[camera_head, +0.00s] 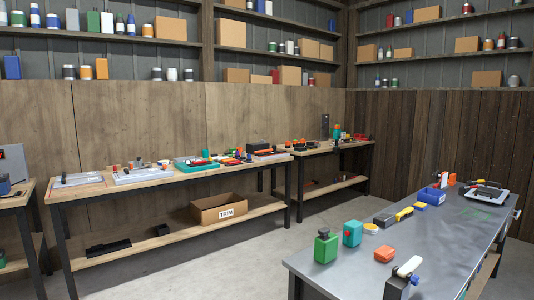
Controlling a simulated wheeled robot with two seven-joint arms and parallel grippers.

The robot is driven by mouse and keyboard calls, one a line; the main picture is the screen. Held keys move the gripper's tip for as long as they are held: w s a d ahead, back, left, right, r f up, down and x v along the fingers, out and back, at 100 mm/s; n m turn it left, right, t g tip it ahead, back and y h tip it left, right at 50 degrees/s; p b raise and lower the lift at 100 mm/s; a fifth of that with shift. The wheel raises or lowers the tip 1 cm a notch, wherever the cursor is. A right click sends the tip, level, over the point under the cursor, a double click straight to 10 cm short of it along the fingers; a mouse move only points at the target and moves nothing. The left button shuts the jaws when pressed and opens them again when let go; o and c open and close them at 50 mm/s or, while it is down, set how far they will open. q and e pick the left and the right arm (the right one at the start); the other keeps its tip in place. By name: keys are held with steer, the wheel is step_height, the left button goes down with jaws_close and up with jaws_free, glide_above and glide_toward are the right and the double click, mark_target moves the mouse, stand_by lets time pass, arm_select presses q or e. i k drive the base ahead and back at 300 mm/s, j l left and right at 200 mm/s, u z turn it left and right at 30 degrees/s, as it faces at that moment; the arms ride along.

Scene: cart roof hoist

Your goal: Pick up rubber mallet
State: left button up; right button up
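I cannot make out a rubber mallet for certain. A black block with a yellow piece beside it (404,213) lies on the grey metal bench (460,232) at the right; it is too small to tell what it is. A black-handled item lies in a light tray (489,195) at that bench's far end. Neither of my grippers can be made out in the view.
A green bottle (326,248), a teal container (352,233), an orange item (384,254) and a black-and-white device (403,275) stand on the near bench. A wooden workbench (150,186) with tools runs along the wall. Bare floor (240,262) lies between.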

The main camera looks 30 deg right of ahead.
mark_target(274, 149)
steer(key=i+l+z, duration=0.35)
steer(key=i, duration=0.35)
steer(key=i+l+u, duration=0.15)
steer(key=i, duration=0.4)
steer(key=i+l+u, duration=0.1)
steer(key=i, duration=0.45)
steer(key=i+l+u, duration=0.15)
steer(key=i, duration=0.4)
steer(key=i+z, duration=0.3)
steer(key=i, duration=0.25)
steer(key=i+z, duration=0.3)
steer(key=i, duration=0.25)
steer(key=i+j+z, duration=0.3)
steer(key=i, duration=0.25)
steer(key=i+l+z, duration=0.15)
steer(key=i+l, duration=0.15)
steer(key=i+l+z, duration=0.2)
steer(key=i, duration=0.2)
steer(key=i+l+z, duration=0.15)
steer(key=i, duration=0.25)
steer(key=i+l+u, duration=0.25)
steer(key=u, duration=0.2)
steer(key=i+l+u, duration=0.5)
steer(key=l, duration=0.2)
steer(key=i+l+u, duration=0.25)
steer(key=l, duration=0.2)
